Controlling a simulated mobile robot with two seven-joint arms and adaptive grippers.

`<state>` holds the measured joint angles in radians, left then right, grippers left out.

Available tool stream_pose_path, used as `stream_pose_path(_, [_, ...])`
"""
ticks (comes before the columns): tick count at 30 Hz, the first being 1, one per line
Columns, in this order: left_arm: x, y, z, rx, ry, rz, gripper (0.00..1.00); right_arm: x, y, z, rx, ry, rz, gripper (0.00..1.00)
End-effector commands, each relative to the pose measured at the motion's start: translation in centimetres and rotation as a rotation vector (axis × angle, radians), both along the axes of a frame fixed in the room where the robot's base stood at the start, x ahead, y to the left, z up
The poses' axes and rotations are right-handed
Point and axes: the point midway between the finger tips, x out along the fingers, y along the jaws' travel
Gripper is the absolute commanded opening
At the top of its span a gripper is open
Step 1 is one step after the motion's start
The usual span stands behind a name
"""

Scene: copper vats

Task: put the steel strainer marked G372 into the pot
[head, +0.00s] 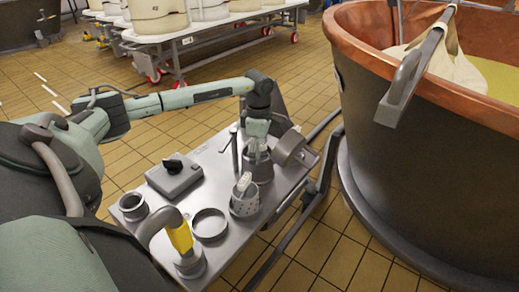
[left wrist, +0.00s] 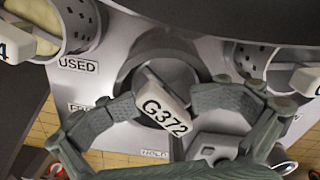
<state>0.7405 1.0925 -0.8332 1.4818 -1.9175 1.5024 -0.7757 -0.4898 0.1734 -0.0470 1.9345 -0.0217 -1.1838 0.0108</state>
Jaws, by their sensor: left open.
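The white tag marked G372 (left wrist: 163,108) shows in the left wrist view, between the two spread fingers of my left gripper (left wrist: 180,112). A round dark grey body (left wrist: 165,58) lies behind the tag; its holes, if any, are hidden. In the head view my left gripper (head: 257,148) points down over a round grey vessel (head: 259,172) on the steel table. The gripper is open, and I cannot tell whether a finger touches the tag. I cannot tell for sure which vessel is the pot. My right gripper is not in view.
A perforated strainer (head: 244,204) with a white tag stands close in front. A wide drum (head: 289,149), a ring (head: 210,224), a grey box with a black knob (head: 174,178) and a yellow-handled item (head: 181,238) crowd the table. A copper vat (head: 430,160) stands right.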

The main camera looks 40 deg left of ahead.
Motion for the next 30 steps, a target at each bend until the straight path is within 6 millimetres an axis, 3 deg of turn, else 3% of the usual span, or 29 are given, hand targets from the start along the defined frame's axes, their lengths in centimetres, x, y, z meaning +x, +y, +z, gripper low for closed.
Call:
stream_pose_path(1, [-0.5,-0.3,-0.8,0.001,0.019,-0.009,1.0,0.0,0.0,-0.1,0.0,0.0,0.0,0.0])
stream_pose_path(5, [-0.5,-0.4,-0.1,0.0,0.018,-0.01,1.0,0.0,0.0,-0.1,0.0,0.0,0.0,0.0])
stream_pose_path(21, [-0.1,-0.1,10.6,0.0,-0.002,-0.002,1.0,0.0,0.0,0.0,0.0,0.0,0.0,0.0])
stream_pose_path(30, [-0.2,-0.1,12.2,0.001,-0.002,-0.001,1.0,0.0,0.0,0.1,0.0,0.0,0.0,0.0])
